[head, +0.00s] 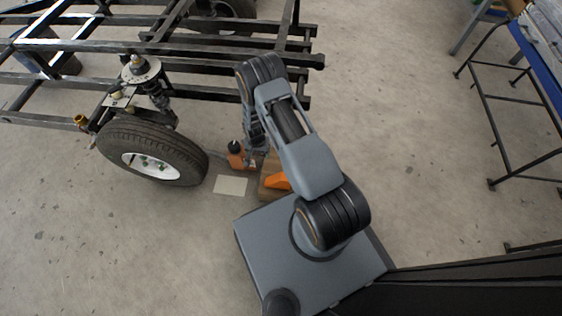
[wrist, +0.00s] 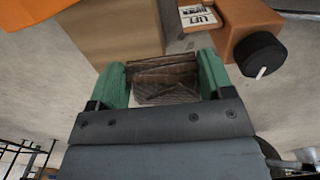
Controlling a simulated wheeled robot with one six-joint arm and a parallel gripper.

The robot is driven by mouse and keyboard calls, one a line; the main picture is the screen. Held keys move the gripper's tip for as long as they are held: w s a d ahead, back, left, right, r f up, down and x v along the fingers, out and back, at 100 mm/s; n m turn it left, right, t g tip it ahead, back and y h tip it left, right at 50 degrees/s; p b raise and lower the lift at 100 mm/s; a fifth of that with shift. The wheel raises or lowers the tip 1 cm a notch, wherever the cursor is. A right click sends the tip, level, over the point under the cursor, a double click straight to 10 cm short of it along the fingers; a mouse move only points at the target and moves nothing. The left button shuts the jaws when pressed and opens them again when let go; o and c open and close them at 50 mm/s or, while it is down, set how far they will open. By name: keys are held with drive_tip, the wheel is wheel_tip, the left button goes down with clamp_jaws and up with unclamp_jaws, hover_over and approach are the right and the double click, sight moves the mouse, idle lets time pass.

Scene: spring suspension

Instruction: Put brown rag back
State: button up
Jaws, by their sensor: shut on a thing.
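The brown rag (wrist: 165,82) shows in the wrist view as a folded, dark brown striped cloth. It sits between the green fingers of my gripper (wrist: 163,63), which is shut on it. In the head view my arm reaches down to the floor area right of the wheel. My own arm mostly hides the gripper there, and I cannot make out the rag.
An orange body with a label and black cap (wrist: 240,38) lies just beyond the fingers, beside a tan block (wrist: 115,30). A wheel (head: 150,152) and black frame (head: 180,45) stand left. A pale floor patch (head: 230,185) lies nearby.

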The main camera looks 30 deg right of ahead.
drive_tip(key=d+f+b, duration=0.1)
drive_tip(key=d+f, duration=0.1)
drive_tip(key=s+d+f+b, duration=0.1)
drive_tip(key=d+f, duration=0.1)
drive_tip(key=d, duration=0.1)
drive_tip(key=s+d+f+b, duration=0.1)
drive_tip(key=d+f, duration=0.1)
drive_tip(key=d, duration=0.1)
drive_tip(key=shift+d+f+b, duration=0.15)
drive_tip(key=shift+f+b, duration=0.2)
drive_tip(key=shift+f, duration=0.05)
drive_tip(key=shift+s+d+f+b, duration=0.25)
drive_tip(key=shift+d+f+b, duration=0.1)
drive_tip(key=shift+d+f, duration=0.25)
wheel_tip(320, 180, down, 3)
drive_tip(key=shift+f+b, duration=0.2)
drive_tip(key=shift+b, duration=1.05)
drive_tip(key=shift+r, duration=0.1)
drive_tip(key=o, duration=0.8)
